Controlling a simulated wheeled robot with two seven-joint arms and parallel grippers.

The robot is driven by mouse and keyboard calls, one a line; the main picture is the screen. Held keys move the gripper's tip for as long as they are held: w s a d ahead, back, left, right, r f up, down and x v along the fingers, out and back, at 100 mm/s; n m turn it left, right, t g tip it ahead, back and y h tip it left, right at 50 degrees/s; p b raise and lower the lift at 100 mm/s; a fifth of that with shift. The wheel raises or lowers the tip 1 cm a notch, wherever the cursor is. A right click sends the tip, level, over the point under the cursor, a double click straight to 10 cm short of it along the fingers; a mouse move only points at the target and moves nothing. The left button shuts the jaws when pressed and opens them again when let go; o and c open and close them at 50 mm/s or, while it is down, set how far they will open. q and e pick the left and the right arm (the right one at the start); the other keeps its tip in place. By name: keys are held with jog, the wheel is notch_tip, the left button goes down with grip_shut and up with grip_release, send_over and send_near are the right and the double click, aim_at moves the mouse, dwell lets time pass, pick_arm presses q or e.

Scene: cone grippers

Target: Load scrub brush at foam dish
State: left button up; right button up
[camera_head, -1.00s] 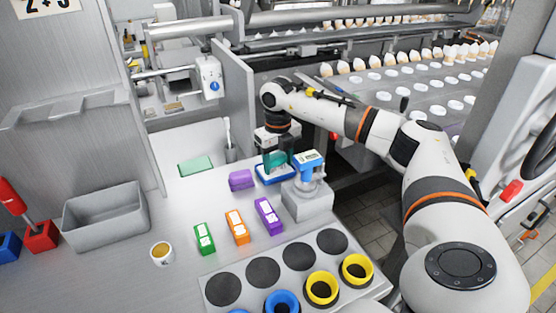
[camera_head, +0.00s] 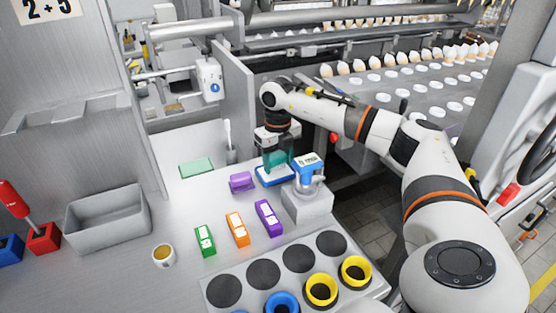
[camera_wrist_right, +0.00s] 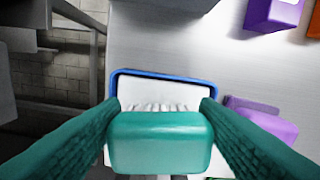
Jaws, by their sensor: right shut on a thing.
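The teal scrub brush (camera_wrist_right: 160,142), with pale bristles along its far side, is between the fingers of my right gripper (camera_wrist_right: 160,128), which is shut on it. In the wrist view it is in front of the blue-rimmed, white foam dish (camera_wrist_right: 135,88), covering its near part. In the head view the right gripper (camera_head: 275,160) is over the foam dish (camera_head: 265,183), pointing down. The teal brush and fingers merge there. I cannot tell whether the bristles touch the foam. My left gripper is not in view.
A purple block (camera_head: 242,182) lies left of the dish. A blue-topped device on a grey block (camera_head: 307,202) stands close on the right. Green (camera_head: 204,240), orange (camera_head: 237,228) and purple (camera_head: 268,218) boxes stand nearer. A grey bin (camera_head: 106,218) is at left.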

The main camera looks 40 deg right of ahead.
aim_at(278, 158)
jog(key=shift+r+p, duration=2.25)
jog(key=shift+r, duration=0.8)
jog(key=shift+f, duration=0.1)
